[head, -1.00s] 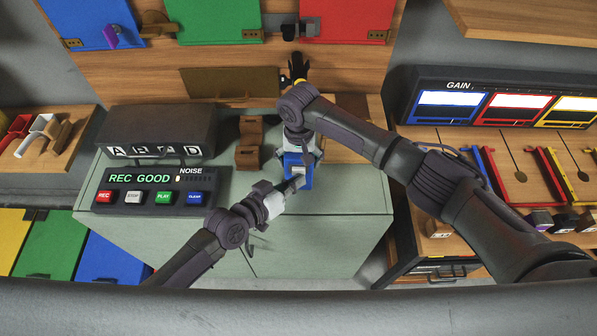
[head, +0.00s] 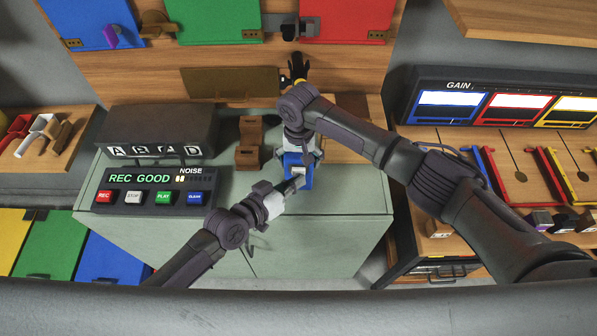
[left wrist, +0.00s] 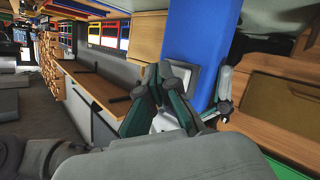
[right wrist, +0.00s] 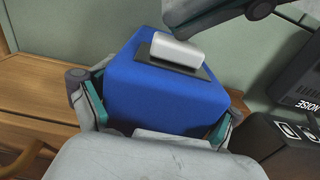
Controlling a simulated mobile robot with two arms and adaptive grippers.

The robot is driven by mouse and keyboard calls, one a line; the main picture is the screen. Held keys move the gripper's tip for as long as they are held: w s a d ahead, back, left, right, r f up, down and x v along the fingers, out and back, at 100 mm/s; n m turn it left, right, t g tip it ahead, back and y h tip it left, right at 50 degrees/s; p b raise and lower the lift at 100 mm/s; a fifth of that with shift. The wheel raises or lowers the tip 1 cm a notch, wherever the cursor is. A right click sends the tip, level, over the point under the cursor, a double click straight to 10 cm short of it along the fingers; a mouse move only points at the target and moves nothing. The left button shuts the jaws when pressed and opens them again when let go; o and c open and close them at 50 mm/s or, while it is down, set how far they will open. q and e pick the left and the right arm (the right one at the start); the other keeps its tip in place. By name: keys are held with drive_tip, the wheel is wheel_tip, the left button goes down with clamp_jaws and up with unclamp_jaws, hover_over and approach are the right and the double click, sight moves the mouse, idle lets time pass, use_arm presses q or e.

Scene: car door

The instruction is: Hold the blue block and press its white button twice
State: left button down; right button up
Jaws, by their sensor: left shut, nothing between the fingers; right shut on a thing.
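The blue block (head: 308,180) is held above the green-grey cabinet top, and its white button (head: 299,172) faces up toward the head camera. My right gripper (right wrist: 155,118) is shut on the block, with a finger on each side. The button (right wrist: 175,52) sits on a dark plate on the block in the right wrist view. My left gripper (head: 294,184) is shut and empty, its tips at the button. In the right wrist view its finger (right wrist: 215,15) overlaps the button's upper edge; I cannot tell if they touch. The left wrist view shows the block (left wrist: 193,35) just beyond the fingertips.
A panel (head: 150,190) reading REC GOOD, with several coloured buttons, lies left of my grippers. A dark box (head: 160,128) marked with letters stands behind it, beside a brown wooden holder (head: 250,140). The GAIN unit (head: 500,98) is at right.

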use_arm(q)
drive_tip(key=shift+s, duration=0.6)
use_arm(e)
drive_tip(key=shift+s+d+f, duration=0.15)
drive_tip(key=shift+s+f, duration=0.05)
drive_tip(key=shift+f, duration=0.15)
use_arm(q)
drive_tip(key=shift+s+a, duration=0.1)
drive_tip(key=shift+s, duration=2.4)
